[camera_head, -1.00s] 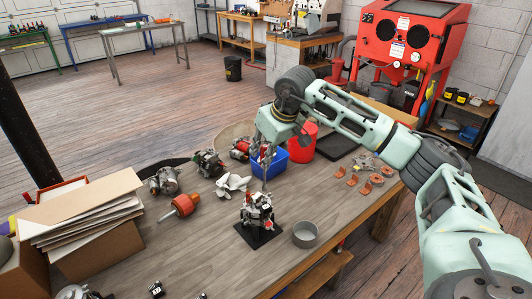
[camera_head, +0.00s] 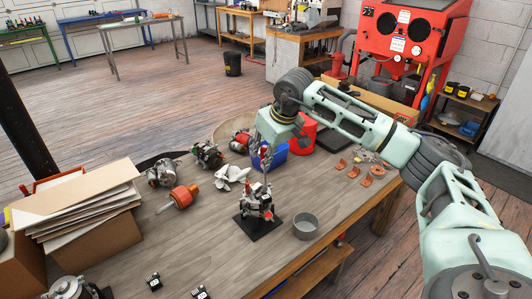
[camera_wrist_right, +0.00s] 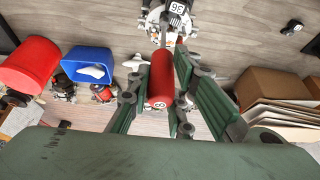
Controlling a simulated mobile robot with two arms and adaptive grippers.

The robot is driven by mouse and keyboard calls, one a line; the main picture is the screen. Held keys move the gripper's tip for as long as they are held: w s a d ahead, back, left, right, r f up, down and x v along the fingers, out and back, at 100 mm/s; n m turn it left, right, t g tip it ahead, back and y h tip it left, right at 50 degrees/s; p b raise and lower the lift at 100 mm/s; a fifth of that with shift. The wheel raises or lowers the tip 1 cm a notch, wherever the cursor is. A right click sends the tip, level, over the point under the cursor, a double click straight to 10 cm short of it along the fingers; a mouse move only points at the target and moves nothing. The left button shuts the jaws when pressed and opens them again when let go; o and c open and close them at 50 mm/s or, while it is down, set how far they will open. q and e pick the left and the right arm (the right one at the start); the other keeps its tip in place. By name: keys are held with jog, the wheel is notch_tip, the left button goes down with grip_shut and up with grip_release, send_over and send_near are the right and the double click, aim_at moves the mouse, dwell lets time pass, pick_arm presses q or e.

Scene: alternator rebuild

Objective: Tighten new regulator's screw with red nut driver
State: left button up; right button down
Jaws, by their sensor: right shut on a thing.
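The alternator (camera_head: 257,207) stands on a black mat (camera_head: 262,228) near the middle of the table. My right gripper (camera_head: 266,150) is above it, pointing down. Its fingers are shut on the red nut driver (camera_wrist_right: 160,80), whose handle lies between them in the right wrist view. The driver's shaft runs toward the alternator (camera_wrist_right: 160,27), which carries a black part with a white number label (camera_wrist_right: 177,7). I cannot tell whether the tip touches the screw; the screw is too small to make out. My left gripper is not in view.
A grey round cup (camera_head: 305,226) stands right of the mat. A blue bin (camera_head: 270,157), a red container (camera_head: 301,134) and a white fan (camera_head: 231,177) lie behind. Small black labelled parts (camera_head: 153,282) lie at the front. A box of folders (camera_head: 85,235) stands at the left.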

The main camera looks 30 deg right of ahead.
jog(key=shift+f, duration=0.15)
jog(key=shift+f+b, duration=0.25)
jog(key=shift+b, duration=0.05)
dwell(0.4)
jog(key=m+h, duration=0.1)
jog(key=m, duration=0.3)
jog(key=shift+a+r+h+p, duration=0.1)
jog(key=shift+a+h+p, duration=0.1)
jog(key=shift+h+p, duration=0.15)
jog(key=m+h, duration=0.1)
jog(key=m, duration=0.1)
jog(key=m+g+h+p, duration=0.1)
jog(key=m, duration=0.2)
jog(key=shift+m, duration=0.3)
jog(key=m+g+p, duration=0.1)
jog(key=m, duration=0.2)
jog(key=m+g+h+p, duration=0.1)
jog(key=m, duration=0.2)
jog(key=shift+a+r, duration=0.1)
jog(key=shift+w+m+g+p, duration=0.1)
jog(key=shift+m+g+p, duration=0.2)
jog(key=shift+m, duration=0.5)
jog(key=shift+f+m, duration=0.2)
jog(key=shift+m, duration=0.2)
